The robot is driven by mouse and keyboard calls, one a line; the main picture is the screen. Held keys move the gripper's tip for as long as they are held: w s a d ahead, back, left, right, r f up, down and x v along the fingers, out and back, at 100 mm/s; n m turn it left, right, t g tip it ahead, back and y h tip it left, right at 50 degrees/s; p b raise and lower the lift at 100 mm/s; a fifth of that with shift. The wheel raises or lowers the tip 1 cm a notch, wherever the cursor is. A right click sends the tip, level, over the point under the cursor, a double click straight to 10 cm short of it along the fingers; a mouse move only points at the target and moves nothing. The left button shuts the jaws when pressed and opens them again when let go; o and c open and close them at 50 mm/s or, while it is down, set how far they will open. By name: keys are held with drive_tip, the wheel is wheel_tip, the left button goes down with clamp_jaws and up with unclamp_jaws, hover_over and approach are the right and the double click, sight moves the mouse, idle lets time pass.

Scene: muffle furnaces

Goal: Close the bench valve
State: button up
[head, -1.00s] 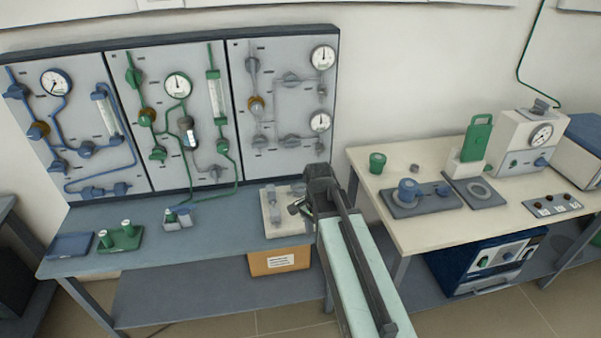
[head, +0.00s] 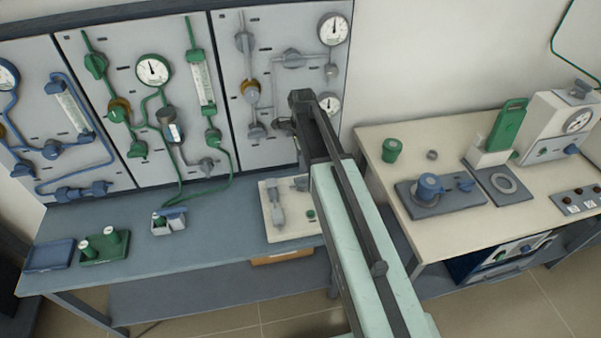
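A white plate (head: 283,232) lies at the right end of the left bench and carries a grey valve-like fitting (head: 277,206). A small green button shows on the plate, and another grey part stands at its upper right, partly behind my arm. I take this fitting for the bench valve, but its handle position is too small to tell. My arm crosses the view from the bottom, and its dark upper end stands in front of the right wall panel. My gripper's fingers are hidden behind the arm. Nothing visible is held.
Gauge panels with valves (head: 152,95) rise behind the left bench (head: 215,245). A green stand (head: 104,246) and a blue tray (head: 50,254) sit at its left. The right bench (head: 420,150) holds a blue fitting (head: 428,187) on a dark plate. A gap separates the benches.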

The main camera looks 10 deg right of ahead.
sight(303, 177)
drive_tip(key=f+b, duration=0.3)
drive_tip(key=f, duration=0.1)
drive_tip(key=f+b, duration=0.3)
drive_tip(key=b, duration=0.1)
drive_tip(key=shift+d+f, duration=0.2)
drive_tip(key=shift+f, duration=0.2)
drive_tip(key=shift+r, duration=0.1)
